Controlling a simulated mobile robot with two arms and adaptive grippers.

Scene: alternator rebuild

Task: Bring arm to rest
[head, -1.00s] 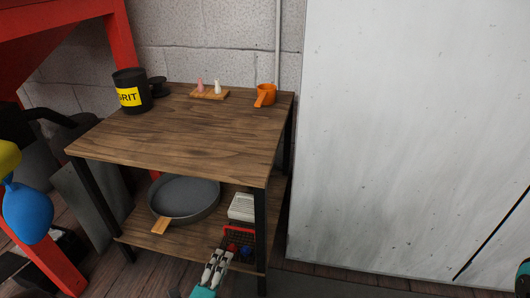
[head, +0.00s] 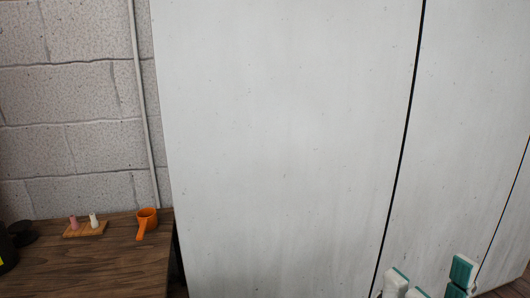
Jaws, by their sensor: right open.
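My right gripper (head: 430,277) shows at the bottom right of the head view, in front of the white cabinet. Its white and teal finger parts stand apart, with a gap between them, so it is open. I see nothing held in the gap. The lower part of this gripper and its arm are cut off by the bottom edge of the picture. My left gripper is out of view.
The tall white cabinet (head: 285,150) fills the middle and right. A wooden table (head: 120,270) stands lower left, with an orange scoop (head: 147,217), a small wooden holder (head: 88,230) carrying a pink and a white piece, and black items at the left edge.

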